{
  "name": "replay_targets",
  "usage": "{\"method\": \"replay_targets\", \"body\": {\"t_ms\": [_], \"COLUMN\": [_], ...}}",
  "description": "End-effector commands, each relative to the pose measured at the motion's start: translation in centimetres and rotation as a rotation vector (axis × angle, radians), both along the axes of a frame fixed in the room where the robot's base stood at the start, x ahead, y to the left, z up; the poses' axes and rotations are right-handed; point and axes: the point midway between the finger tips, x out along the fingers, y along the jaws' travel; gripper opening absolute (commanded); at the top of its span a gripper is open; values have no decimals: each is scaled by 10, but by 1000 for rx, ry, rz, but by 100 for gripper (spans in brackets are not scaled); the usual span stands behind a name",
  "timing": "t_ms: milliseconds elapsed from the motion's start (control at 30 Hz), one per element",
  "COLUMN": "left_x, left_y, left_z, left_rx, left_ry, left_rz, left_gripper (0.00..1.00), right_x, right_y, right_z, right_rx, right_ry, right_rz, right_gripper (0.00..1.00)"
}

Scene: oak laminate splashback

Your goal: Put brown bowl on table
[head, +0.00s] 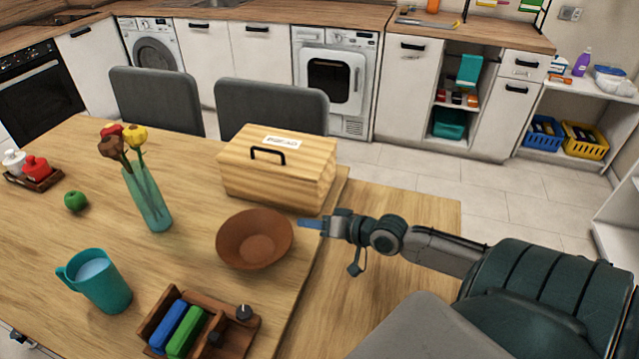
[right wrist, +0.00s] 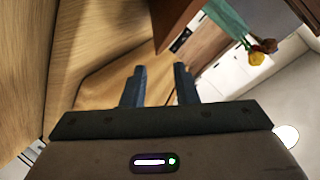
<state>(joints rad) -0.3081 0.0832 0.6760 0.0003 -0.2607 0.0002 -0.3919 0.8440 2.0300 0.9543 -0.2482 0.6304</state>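The brown bowl (head: 254,240) sits upright on the wooden table (head: 190,262), near its right edge and in front of the wooden bread box. My right gripper (head: 310,224) is just right of the bowl, its blue fingertips pointing at the rim with a small gap. In the right wrist view the two fingers (right wrist: 159,80) stand apart with nothing between them. A reddish-brown surface (right wrist: 178,22) ahead of them looks like the bowl's side, cut off by the frame.
The bread box (head: 275,172) stands behind the bowl. A teal vase with flowers (head: 148,198) is to the left. A teal mug (head: 96,280) and a wooden organizer (head: 240,325) stand nearer. A lower wooden surface (head: 400,205) lies right of the table edge.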

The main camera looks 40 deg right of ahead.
Motion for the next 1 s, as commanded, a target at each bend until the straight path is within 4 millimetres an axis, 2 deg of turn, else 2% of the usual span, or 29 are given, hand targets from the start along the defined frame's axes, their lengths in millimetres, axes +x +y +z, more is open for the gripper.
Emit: {"method": "replay_targets", "body": {"t_ms": [33,267,1000], "left_x": [0,-2,2], "left_y": [0,-1,-2], "left_z": [7,11,11], "left_rx": [0,-1,-2], "left_ry": [-1,2,-3], "left_rz": [0,0,1], "left_gripper": [36,36,36], "right_x": [-5,-17,-18], "right_y": [-2,-7,-8], "right_z": [5,7,6], "right_rx": [-4,0,-1], "right_ry": [3,0,0], "right_rz": [1,1,0], "right_gripper": [27,27,27]}}
